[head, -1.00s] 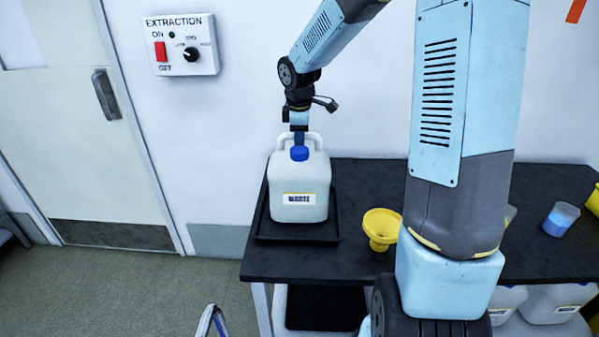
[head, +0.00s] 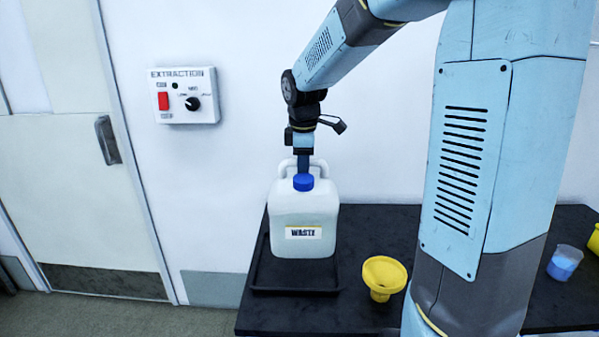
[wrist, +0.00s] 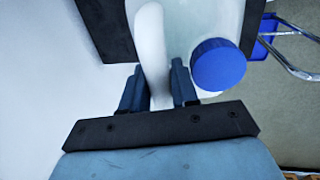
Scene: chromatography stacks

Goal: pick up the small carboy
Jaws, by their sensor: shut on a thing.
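The carboy (head: 304,213) is a translucent white jug with a blue cap and a "WASTE" label. My gripper (head: 304,164) is above it, shut on its handle. In the wrist view my gripper (wrist: 157,75) has one finger on each side of the white handle (wrist: 150,40), with the blue cap (wrist: 218,64) just right of it. The carboy hangs upright and appears slightly above the black tray (head: 290,291). The gap under it is hard to judge.
A yellow funnel (head: 384,275) stands right of the tray on the black bench (head: 350,320). The wall with the extraction switch box (head: 185,96) is close behind; a door (head: 70,180) is at left.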

